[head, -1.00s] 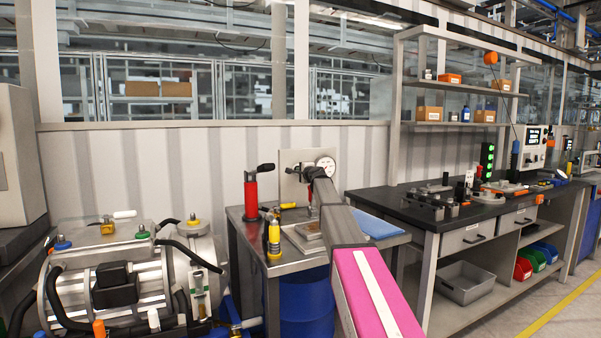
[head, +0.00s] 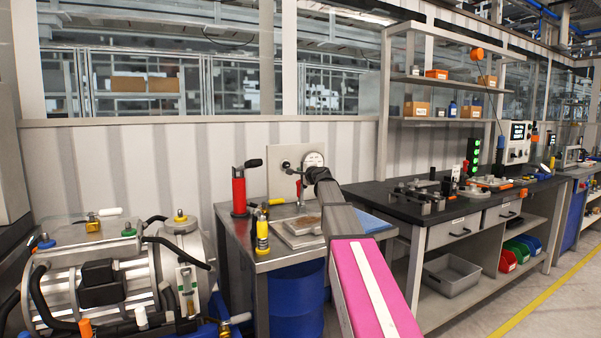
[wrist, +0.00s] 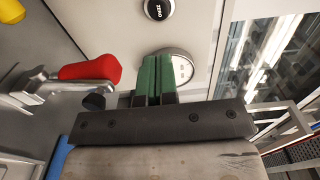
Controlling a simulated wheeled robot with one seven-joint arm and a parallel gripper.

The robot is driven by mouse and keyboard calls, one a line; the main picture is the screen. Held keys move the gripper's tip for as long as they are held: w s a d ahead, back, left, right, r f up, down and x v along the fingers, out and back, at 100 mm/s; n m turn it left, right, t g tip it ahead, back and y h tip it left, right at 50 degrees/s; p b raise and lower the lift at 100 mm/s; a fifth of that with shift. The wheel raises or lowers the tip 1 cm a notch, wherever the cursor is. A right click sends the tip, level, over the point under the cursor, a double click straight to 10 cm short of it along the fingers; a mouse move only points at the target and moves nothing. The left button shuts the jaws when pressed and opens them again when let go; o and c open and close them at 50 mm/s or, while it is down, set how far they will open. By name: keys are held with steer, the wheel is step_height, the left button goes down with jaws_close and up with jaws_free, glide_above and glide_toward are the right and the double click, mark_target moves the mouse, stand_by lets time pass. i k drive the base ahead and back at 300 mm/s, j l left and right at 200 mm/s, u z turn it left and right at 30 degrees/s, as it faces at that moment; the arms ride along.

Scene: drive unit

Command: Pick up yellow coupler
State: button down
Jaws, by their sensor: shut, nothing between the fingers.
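On the drive unit (head: 125,275) at left in the head view, a small yellow-capped fitting (head: 180,217) stands on top, and another yellow piece (head: 93,224) sits further left. A yellow bottle-like item (head: 262,235) stands on the small metal table. I cannot tell which of these is the yellow coupler. My gripper is at the end of my arm, in front of the gauge panel (head: 285,165); its fingers are not clear in the head view. In the wrist view my gripper's green fingers (wrist: 165,78) are together and empty, with the gauge (wrist: 178,62) behind them.
A red lever handle (wrist: 92,70) is close left of the fingers in the wrist view. A red cylinder (head: 239,190) stands on the small table (head: 285,258), with a blue drum (head: 297,300) below. A dark-topped workbench (head: 375,194) stands at right. Floor is open at lower right.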

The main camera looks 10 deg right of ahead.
mark_target(262, 224)
steer(key=k+l, duration=0.25)
steer(key=k, duration=0.25)
steer(key=k+l, duration=0.2)
steer(key=k, duration=0.25)
